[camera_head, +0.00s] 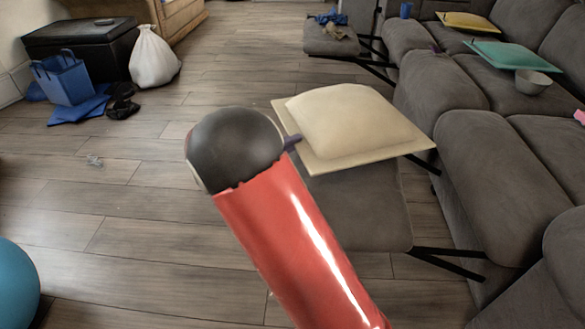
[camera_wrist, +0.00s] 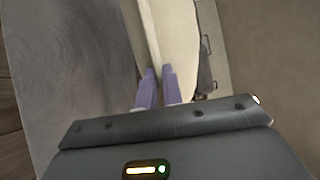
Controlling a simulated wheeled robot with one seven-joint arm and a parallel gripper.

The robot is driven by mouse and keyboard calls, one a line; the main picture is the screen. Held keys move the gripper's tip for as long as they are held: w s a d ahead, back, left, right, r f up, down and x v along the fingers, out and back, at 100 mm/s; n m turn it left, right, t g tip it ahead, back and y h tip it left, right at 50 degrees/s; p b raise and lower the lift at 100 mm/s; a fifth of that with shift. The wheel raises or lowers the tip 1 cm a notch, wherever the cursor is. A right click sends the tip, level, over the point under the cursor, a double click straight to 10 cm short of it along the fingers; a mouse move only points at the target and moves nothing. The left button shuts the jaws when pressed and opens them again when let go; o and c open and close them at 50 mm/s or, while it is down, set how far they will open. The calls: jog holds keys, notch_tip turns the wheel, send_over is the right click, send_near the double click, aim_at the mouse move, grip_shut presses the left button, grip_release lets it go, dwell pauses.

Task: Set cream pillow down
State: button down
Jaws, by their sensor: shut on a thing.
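The cream pillow (camera_head: 350,122) has a puffy middle and a flat border. It lies roughly level over a grey extended footrest (camera_head: 360,205) of the sofa; I cannot tell whether it touches it. My gripper (camera_head: 292,143) is at the pillow's left edge, mostly hidden behind my arm. In the wrist view my purple fingers (camera_wrist: 157,72) are shut on the border of the pillow (camera_wrist: 178,35). The grey footrest surface (camera_wrist: 70,70) shows to the left there.
The grey sofa (camera_head: 490,165) runs along the right, with a teal pillow (camera_head: 512,55), a bowl (camera_head: 533,82) and a yellow pillow (camera_head: 467,21). A white bag (camera_head: 154,58) and blue bag (camera_head: 64,80) stand at the far left. A blue ball (camera_head: 15,285) is near left. Middle-left floor is mostly clear.

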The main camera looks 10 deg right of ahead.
jog(key=shift+f+b, duration=0.7)
jog(key=shift+f, duration=2.6)
jog(key=c, duration=1.5)
grip_release()
jog(key=shift+f, duration=0.15)
jog(key=shift+c, duration=0.2)
